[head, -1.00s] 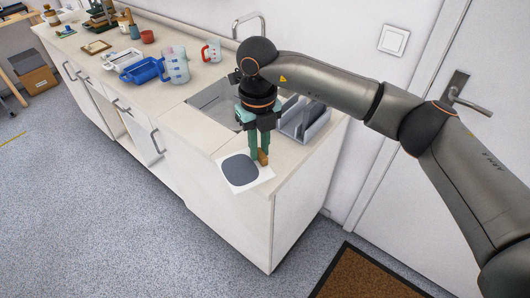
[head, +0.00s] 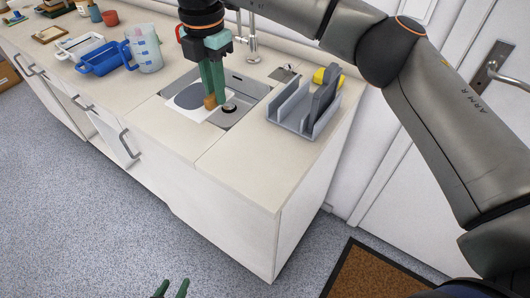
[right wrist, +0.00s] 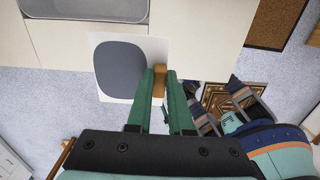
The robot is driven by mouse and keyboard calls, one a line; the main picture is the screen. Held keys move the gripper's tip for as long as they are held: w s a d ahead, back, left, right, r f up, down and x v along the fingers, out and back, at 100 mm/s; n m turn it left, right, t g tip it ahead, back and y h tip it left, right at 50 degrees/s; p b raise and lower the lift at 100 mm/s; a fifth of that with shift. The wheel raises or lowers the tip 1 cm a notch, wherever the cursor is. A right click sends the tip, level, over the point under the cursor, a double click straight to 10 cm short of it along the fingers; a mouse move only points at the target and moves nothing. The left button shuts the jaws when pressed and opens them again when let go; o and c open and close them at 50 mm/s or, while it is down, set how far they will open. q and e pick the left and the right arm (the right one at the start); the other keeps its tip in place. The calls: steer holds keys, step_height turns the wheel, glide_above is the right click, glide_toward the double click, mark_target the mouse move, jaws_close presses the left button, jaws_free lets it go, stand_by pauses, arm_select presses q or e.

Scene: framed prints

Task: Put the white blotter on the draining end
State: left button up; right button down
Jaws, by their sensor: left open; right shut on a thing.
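The white blotter (head: 178,103) is a flat white square with a dark grey rounded patch and a wooden grip block at one edge. My right gripper (head: 211,101) is shut on that wooden block. In the head view the blotter overlaps the sink, held above it. In the right wrist view the blotter (right wrist: 128,43) extends left of the block (right wrist: 160,80), overlapping the counter edge and floor. The draining end (head: 250,160) is the bare pale worktop right of the sink. My left gripper (head: 172,289) shows only its green fingertips at the bottom edge, apart and empty.
The steel sink (head: 235,113) has a tap (head: 252,40) behind it. A grey rack (head: 293,108) with dark slabs and a yellow item (head: 327,75) stand at the right. A blue tray (head: 102,60) and measuring jug (head: 146,50) stand left. The front worktop is clear.

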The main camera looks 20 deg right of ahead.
steer(key=s+d+f, duration=0.4)
steer(key=s+d, duration=0.1)
steer(key=d, duration=0.2)
glide_above(281, 162)
steer(key=f, duration=0.3)
steer(key=a+f, duration=0.1)
steer(key=shift+w+f, duration=0.15)
steer(key=shift+w, duration=0.2)
steer(key=shift+s+d+f, duration=0.2)
steer(key=shift+d+f, duration=0.1)
steer(key=shift+f, duration=0.15)
steer(key=f, duration=0.3)
steer(key=shift+s+d+f, duration=0.1)
steer(key=shift+s+d, duration=0.1)
steer(key=shift+f, duration=0.2)
steer(key=shift+f, duration=0.1)
steer(key=c, duration=1.3)
jaws_free()
steer(key=shift+f, duration=0.1)
steer(key=o, duration=0.5)
steer(key=shift+c, duration=0.2)
